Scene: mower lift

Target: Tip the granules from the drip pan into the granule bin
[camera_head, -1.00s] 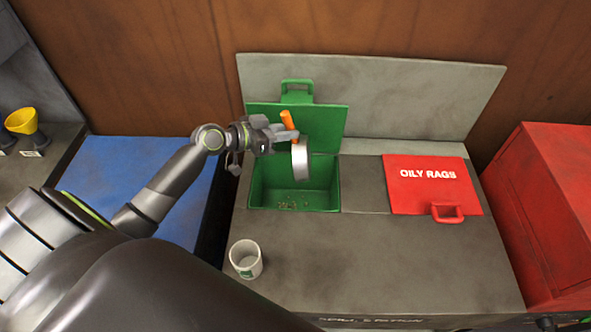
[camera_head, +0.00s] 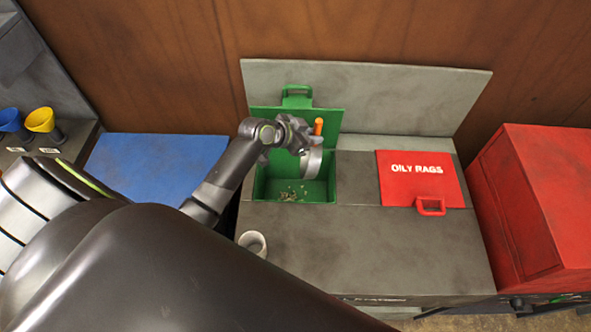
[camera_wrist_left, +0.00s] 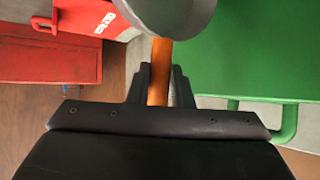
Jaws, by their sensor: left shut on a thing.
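The drip pan (camera_head: 312,162) is a grey metal pan with an orange handle (camera_head: 318,127). It is tilted on its side above the open green granule bin (camera_head: 325,193). My left gripper (camera_head: 304,140) is shut on the orange handle, which also shows between the fingers in the left wrist view (camera_wrist_left: 160,85). The pan's rim (camera_wrist_left: 180,25) fills the top of that view. Granules (camera_head: 290,193) lie on the bin's floor. The inside of the pan is hidden from the head view. My right gripper is not in view.
The bin's green lid (camera_head: 270,115) stands open behind it. A red "OILY RAGS" lid (camera_head: 415,175) lies shut to the right. A white cup (camera_head: 252,243) stands front left. Blue and yellow funnels (camera_head: 40,120) are far left; a red cabinet (camera_head: 535,200) is right.

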